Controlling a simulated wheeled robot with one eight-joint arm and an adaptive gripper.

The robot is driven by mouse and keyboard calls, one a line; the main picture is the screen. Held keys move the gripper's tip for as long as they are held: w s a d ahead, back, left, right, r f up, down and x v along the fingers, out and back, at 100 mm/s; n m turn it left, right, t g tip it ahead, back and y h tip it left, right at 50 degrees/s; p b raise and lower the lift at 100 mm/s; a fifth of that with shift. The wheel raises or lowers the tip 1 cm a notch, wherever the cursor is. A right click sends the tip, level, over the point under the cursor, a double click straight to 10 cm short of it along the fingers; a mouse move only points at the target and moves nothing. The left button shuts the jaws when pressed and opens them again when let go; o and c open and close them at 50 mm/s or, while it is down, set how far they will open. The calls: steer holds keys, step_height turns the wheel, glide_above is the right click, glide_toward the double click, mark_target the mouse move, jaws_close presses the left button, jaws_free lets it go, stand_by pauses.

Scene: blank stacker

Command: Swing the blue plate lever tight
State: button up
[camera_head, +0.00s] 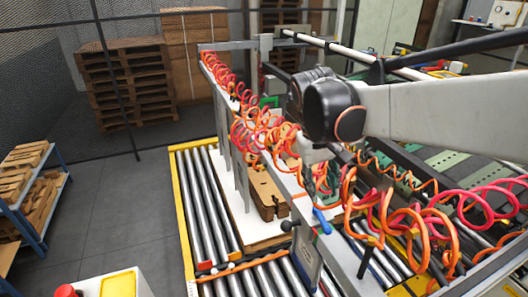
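A small blue lever (321,221) sits on the grey metal frame (343,252) near the middle of the view, tilted, with a black knob close to its lower end. It appears to be the blue plate lever. My arm reaches in from the right. Its black joint and pale wrist part are above and behind the lever in the picture. My gripper (322,182) seems to be the dark shape below the wrist, just above the lever. Coiled hoses partly hide it, so I cannot make out its fingers or whether it touches the lever.
Red and orange coiled hoses (405,225) hang along the frame around my arm. A roller conveyor (200,205) with a yellow edge lies below, with stacked brown sheets (266,195) on it. Pallets (125,85) stand behind.

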mark_target(324, 222)
steer(key=d+f, duration=0.1)
steer(key=f, duration=0.7)
steer(key=d+f, duration=0.1)
steer(key=f, duration=0.4)
steer(key=shift+w+d+f, duration=0.1)
steer(key=shift+w+d, duration=0.2)
jaws_close()
